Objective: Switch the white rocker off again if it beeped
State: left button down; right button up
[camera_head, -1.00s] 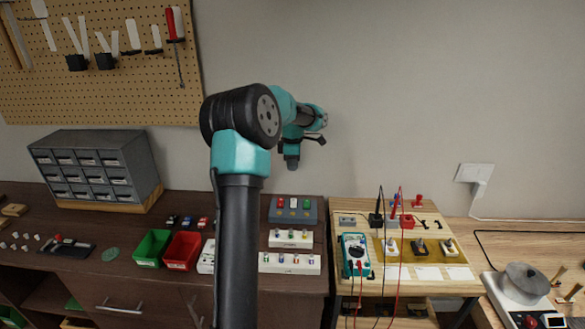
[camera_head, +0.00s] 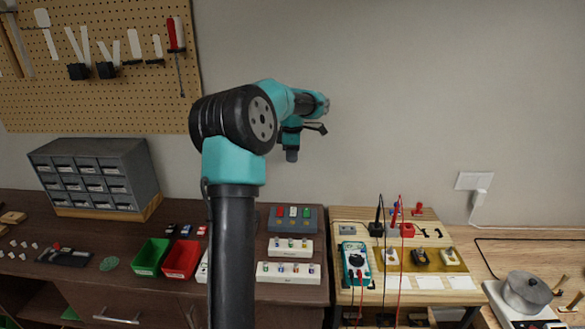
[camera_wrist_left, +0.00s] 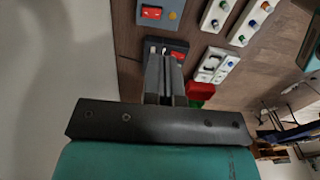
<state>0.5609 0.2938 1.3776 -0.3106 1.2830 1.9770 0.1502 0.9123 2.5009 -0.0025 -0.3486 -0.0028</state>
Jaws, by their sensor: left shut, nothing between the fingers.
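The white rocker (camera_head: 293,212) sits between a red rocker (camera_head: 281,211) and a green rocker (camera_head: 306,212) on a grey switch panel (camera_head: 272,225) near the wall. A small dull amber spot is below each rocker; I cannot tell whether any is lit, nor which way the white rocker is tilted. My left gripper (camera_head: 291,155) is shut and empty, well above the panel and apart from it. In the left wrist view its fingers (camera_wrist_left: 165,66) are together. There the panel (camera_wrist_left: 171,28) is cut by the top edge, showing the red rocker (camera_wrist_left: 151,12); the white one is outside.
White blocks with coloured knobs (camera_head: 288,279) lie in front of the panel. Red (camera_head: 181,258) and green (camera_head: 151,256) bins stand to the left. A multimeter (camera_head: 355,265) with upright leads is on the board at right. My left arm hides part of the bench.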

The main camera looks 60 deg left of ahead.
pick_arm(q)
notch_tip(320, 180, up, 7)
jog(key=shift+s+d+f, duration=0.15)
jog(key=shift+s+d, duration=0.1)
jog(key=shift+d, duration=0.15)
